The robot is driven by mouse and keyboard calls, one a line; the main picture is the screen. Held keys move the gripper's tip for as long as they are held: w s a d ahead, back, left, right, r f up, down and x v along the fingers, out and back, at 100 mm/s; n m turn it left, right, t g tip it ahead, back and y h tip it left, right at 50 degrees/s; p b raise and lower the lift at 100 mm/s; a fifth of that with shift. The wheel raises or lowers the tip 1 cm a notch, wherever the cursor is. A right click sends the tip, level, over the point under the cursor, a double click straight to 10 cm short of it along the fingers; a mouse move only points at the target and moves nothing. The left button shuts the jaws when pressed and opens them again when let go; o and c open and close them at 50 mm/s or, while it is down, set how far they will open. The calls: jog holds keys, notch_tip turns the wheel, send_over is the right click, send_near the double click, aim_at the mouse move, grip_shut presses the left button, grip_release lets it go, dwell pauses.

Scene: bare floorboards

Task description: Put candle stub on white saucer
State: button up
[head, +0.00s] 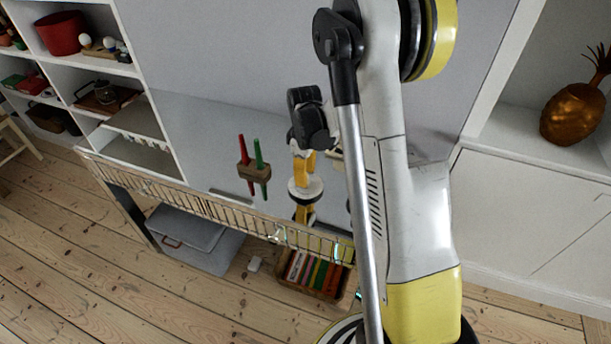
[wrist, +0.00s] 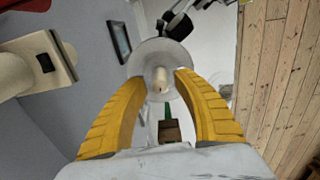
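The white saucer (head: 312,194) stands on the glossy shelf in the head view, below my gripper (head: 304,162). In the wrist view the white saucer (wrist: 150,55) is a round disc just beyond my yellow fingertips (wrist: 157,82). The cream candle stub (wrist: 161,86) shows over the middle of the saucer, between the fingertips. There is a gap between the stub and each finger, so my gripper looks open. The stub appears to rest on the saucer, but contact is hard to confirm. I cannot make out the stub in the head view.
A wooden block (head: 253,173) with a red and a green stick stands left of my gripper. A metal rail (head: 205,208) runs along the shelf's front edge. A cream object with a dark square (wrist: 45,62) is at the wrist view's left. The shelf is clear between block and saucer.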

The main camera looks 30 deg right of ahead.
notch_tip(320, 180, up, 11)
jog(key=p, duration=0.4)
jog(key=s+a+r+m+t, duration=0.3)
jog(key=s+a+r, duration=0.4)
jog(key=r, duration=0.4)
jog(key=s+a+r+m+t, duration=0.3)
jog(key=s+a, duration=0.5)
jog(key=s, duration=0.3)
jog(key=shift+a+m+t, duration=0.25)
jog(key=shift+m+t, duration=0.45)
jog(key=shift+m, duration=0.1)
